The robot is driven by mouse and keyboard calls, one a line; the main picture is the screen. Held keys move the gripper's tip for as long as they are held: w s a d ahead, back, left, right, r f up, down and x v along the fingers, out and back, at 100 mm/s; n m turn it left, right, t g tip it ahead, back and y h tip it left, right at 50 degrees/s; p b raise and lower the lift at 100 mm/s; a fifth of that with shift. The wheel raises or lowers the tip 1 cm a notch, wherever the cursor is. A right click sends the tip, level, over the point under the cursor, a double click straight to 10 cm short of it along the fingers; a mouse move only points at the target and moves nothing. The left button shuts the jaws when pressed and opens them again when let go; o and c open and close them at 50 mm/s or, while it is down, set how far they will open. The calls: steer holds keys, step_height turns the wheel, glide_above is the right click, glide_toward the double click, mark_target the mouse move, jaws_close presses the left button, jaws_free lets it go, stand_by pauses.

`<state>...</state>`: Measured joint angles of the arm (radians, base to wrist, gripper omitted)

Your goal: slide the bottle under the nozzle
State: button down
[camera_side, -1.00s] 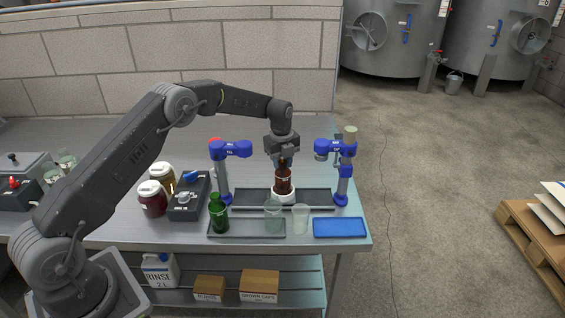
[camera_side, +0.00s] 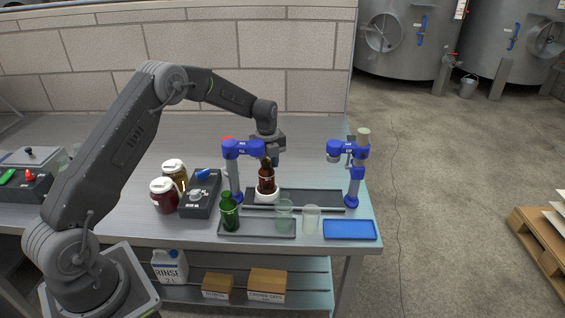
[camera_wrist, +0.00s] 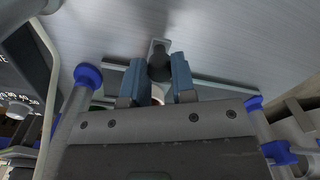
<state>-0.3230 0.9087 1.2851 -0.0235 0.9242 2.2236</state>
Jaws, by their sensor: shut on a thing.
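A brown bottle (camera_side: 266,181) stands upright in a white round holder (camera_side: 266,197) at the left part of a dark rail tray (camera_side: 310,196). My gripper (camera_side: 268,161) is shut on the upper part of this bottle. The left blue post's head (camera_side: 258,148), probably the nozzle unit, reaches right, close to the bottle's neck; its outlet and whether it lines up with the bottle's mouth are hidden. In the wrist view both blue fingers of my gripper (camera_wrist: 159,78) flank a dark round shape that I cannot surely identify.
A second blue post (camera_side: 355,185) stands at the rail's right end. A control box (camera_side: 202,195) and lidded jars (camera_side: 165,196) stand left. The rail's middle is clear.

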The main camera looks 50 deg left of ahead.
steer(key=shift+s+a, duration=1)
steer(key=shift+a, duration=0.05)
steer(key=c, duration=0.9)
jaws_free()
steer(key=shift+c, duration=0.2)
step_height(320, 180, up, 14)
steer(key=shift+s, duration=0.2)
steer(key=shift+f, duration=0.1)
